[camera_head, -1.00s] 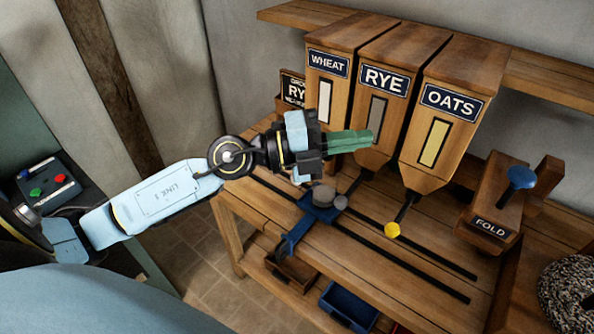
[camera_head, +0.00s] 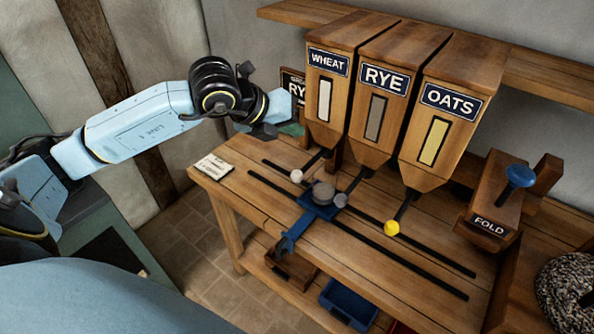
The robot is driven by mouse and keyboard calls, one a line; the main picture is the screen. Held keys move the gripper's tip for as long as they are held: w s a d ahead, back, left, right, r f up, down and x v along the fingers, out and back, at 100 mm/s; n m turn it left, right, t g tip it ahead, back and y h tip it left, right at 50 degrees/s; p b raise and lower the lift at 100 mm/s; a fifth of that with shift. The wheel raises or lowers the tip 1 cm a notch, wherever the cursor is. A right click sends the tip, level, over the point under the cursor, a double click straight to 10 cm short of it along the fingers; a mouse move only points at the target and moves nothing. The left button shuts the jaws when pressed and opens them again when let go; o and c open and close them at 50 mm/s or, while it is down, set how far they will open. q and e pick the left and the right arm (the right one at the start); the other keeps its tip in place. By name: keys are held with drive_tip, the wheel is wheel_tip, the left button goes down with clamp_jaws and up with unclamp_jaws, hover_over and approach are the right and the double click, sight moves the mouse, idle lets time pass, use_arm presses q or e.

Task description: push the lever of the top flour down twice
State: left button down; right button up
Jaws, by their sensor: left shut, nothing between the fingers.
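Three wooden hoppers stand in a row: WHEAT (camera_head: 325,97), RYE (camera_head: 373,112) and OATS (camera_head: 433,135). Each has a lever below it: a white knob (camera_head: 297,176) under WHEAT, a grey knob (camera_head: 341,200) under RYE and a yellow knob (camera_head: 392,228) under OATS. A dark sign (camera_head: 292,83) left of WHEAT shows part of the word RYE; my left gripper hides the rest. My left gripper (camera_head: 292,129) is shut and empty, just left of the WHEAT hopper and above the bench. Its green fingers are partly hidden by its own body. My right gripper is not in view.
A blue carriage (camera_head: 318,208) with a grey round top sits on dark rails below the RYE lever, its blue handle (camera_head: 290,240) toward me. A FOLD block (camera_head: 490,225) with a blue knob stands right. A card (camera_head: 214,166) lies on the bench's left end.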

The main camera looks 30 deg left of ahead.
use_arm(q)
drive_tip(key=b, duration=0.5)
hover_over(293, 175)
wheel_tip(293, 175, down, 8)
drive_tip(key=shift+f, duration=0.35)
drive_tip(key=shift+f, duration=0.1)
idle(1.5)
drive_tip(key=shift+f+b, duration=0.3)
drive_tip(key=shift+b, duration=0.45)
